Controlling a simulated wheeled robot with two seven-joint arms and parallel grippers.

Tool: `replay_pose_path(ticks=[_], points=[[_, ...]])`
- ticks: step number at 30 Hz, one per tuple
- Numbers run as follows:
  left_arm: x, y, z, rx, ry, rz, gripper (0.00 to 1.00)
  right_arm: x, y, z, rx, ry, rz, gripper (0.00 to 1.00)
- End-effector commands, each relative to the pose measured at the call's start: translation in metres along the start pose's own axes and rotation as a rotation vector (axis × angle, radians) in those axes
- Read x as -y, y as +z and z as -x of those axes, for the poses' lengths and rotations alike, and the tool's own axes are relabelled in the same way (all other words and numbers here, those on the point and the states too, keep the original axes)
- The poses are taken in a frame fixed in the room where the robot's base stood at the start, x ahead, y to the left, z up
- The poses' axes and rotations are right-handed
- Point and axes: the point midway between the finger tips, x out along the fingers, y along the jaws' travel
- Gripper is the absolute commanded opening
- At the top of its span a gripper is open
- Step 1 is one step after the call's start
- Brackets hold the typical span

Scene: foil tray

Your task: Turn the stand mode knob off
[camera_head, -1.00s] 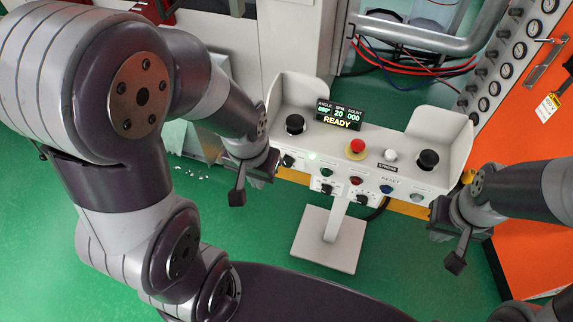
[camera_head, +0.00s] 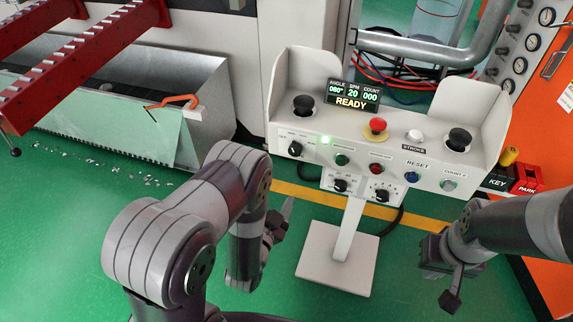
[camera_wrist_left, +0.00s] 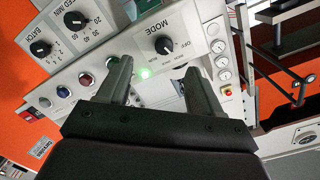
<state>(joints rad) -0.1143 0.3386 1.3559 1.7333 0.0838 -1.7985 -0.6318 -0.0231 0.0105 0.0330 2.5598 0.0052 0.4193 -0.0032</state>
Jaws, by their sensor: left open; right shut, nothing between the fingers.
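The stand (camera_head: 340,258) carries a white control box (camera_head: 318,128) with a READY display. Its black mode knob (camera_head: 295,148) is at the left end of the front face. In the left wrist view the knob (camera_wrist_left: 164,45) sits below the word MODE, with an OFF label beside it. I cannot tell surely which label its pointer marks. My left gripper (camera_wrist_left: 158,82) is open and empty, its fingers pointing toward the panel on either side of the knob in the picture, apart from it. In the head view it (camera_head: 281,217) is below the box's left end. My right gripper (camera_head: 452,285) is shut and empty at lower right.
Other knobs (camera_head: 341,185), coloured buttons (camera_head: 376,169) and a red emergency stop (camera_head: 378,125) crowd the box. KEY and PARK holders (camera_head: 525,180) are at right. A grey bin (camera_head: 200,95) stands at left.

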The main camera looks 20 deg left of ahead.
Motion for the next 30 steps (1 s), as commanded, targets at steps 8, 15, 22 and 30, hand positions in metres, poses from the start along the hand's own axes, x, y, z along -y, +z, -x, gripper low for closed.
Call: replay_pose_path(ticks=[8,15,22,30], points=[[0.009,-0.012,-0.037,-0.051,-0.039,-0.043,0.65,0.000,0.001,-0.003,0.001,0.000,0.000,0.00],[0.010,-0.014,-0.097,-0.047,-0.037,-0.043,0.65,0.000,0.001,-0.007,0.001,0.000,0.000,0.00],[0.011,-0.016,-0.124,-0.047,-0.036,-0.042,0.65,0.000,0.001,-0.009,0.001,0.000,0.000,0.00],[0.012,-0.016,-0.126,-0.046,-0.035,-0.041,0.65,0.000,0.001,-0.008,0.001,0.000,0.000,0.00]])
